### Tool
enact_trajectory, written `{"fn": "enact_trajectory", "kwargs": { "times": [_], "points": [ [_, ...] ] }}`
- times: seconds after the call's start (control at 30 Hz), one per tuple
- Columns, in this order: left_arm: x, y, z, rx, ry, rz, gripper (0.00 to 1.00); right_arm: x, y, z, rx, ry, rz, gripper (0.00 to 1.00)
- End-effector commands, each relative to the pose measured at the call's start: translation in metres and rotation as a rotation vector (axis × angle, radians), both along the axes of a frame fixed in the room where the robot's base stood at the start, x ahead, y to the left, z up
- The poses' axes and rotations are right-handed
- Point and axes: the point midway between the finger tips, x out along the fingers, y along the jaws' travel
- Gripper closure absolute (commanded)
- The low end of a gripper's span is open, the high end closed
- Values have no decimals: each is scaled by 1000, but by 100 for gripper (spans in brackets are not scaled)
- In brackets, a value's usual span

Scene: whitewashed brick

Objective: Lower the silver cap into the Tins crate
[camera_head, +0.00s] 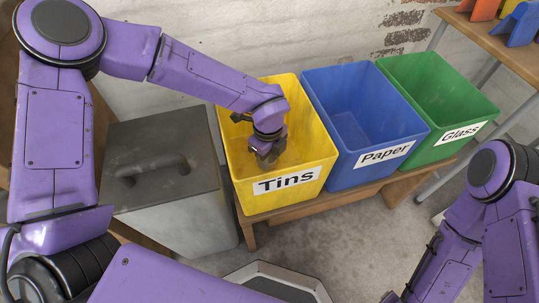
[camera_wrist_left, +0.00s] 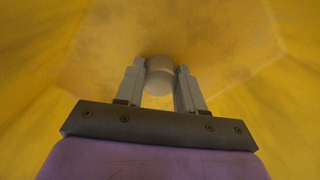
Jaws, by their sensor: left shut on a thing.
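The yellow Tins crate (camera_head: 313,147) stands on a low wooden bench, with its label facing the front. My left gripper (camera_head: 268,157) reaches down inside it. In the left wrist view, my left gripper (camera_wrist_left: 160,82) is shut on the silver cap (camera_wrist_left: 159,76), a small pale round piece between the two fingertips. Yellow crate walls (camera_wrist_left: 40,70) surround it. The cap is hidden in the head view, and I cannot tell how far it is from the crate floor. My right arm shows at the lower right, but its gripper is out of view.
The blue Paper crate (camera_head: 412,134) and the green Glass crate (camera_head: 476,108) stand to the right on the bench (camera_head: 290,208). A grey lidded bin (camera_head: 180,225) stands close on the left. A table (camera_head: 500,40) with colored items is at the upper right.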

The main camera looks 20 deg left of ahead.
Motion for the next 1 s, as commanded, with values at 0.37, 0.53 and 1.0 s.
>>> {"fn": "enact_trajectory", "kwargs": {
  "times": [0.37,0.53,1.0],
  "points": [
    [0,0,-2,0,0,0,52,0,0,-1,0,0,0,36],
    [0,0,-2,0,0,0,32,0,0,-1,0,0,0,36],
    [2,0,58,-2,-4,1,32,0,0,22,0,0,0,36]
  ]
}}
